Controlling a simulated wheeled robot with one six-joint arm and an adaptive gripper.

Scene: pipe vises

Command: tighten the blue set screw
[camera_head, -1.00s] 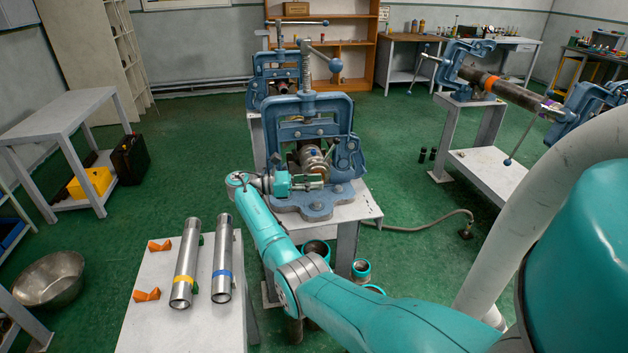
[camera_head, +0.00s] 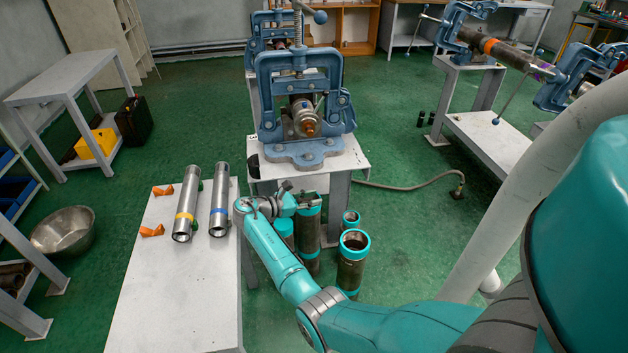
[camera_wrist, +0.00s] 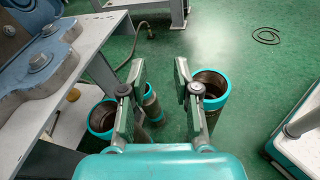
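The near blue vise (camera_head: 302,110) stands on a grey bench and holds a pipe end with a metal collar (camera_head: 303,118), which faces me. A thin lever shows beside the collar. The blue set screw is too small to make out clearly in the head view, and the wrist view does not show the collar. My gripper (camera_head: 300,198) is below and in front of the vise, beside the bench's front edge and apart from the collar. In the wrist view, my gripper (camera_wrist: 159,68) has its two fingers apart, with green floor between them, and it is empty.
Several teal-rimmed pipes (camera_head: 353,260) stand upright on the floor beneath my gripper. A white table (camera_head: 190,290) at left bears two steel tubes and orange pieces. A second vise stands behind. At right, vises hold a long pipe (camera_head: 505,52). A hose (camera_head: 415,186) lies on the floor.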

